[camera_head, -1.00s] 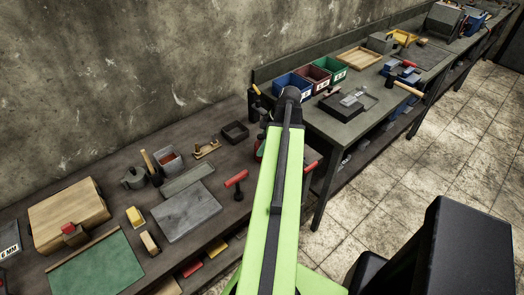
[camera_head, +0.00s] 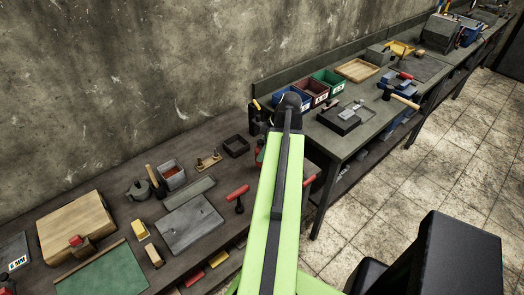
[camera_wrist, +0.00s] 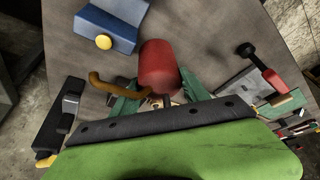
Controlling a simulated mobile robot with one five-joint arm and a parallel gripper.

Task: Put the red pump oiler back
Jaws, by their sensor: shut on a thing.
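The red pump oiler (camera_wrist: 157,66) is in the middle of the wrist view, a red rounded body with a brown curved spout or handle (camera_wrist: 112,84) to its left. My gripper (camera_wrist: 158,95) has its green jaws on either side of the oiler and is shut on it. Whether the oiler's base touches the bench or hangs above it, I cannot tell. In the head view my arm hides the gripper, and only a sliver of red (camera_head: 259,152) shows beside it. No marked place for the oiler can be made out.
The near bench (camera_head: 205,250) holds a wooden board (camera_head: 75,222), a grey slab (camera_head: 190,224) and a red-handled tool (camera_head: 238,194). A blue block with a yellow knob (camera_wrist: 104,25) is near the oiler. Blue, red and green bins (camera_head: 328,82) stand on the far bench (camera_head: 352,140).

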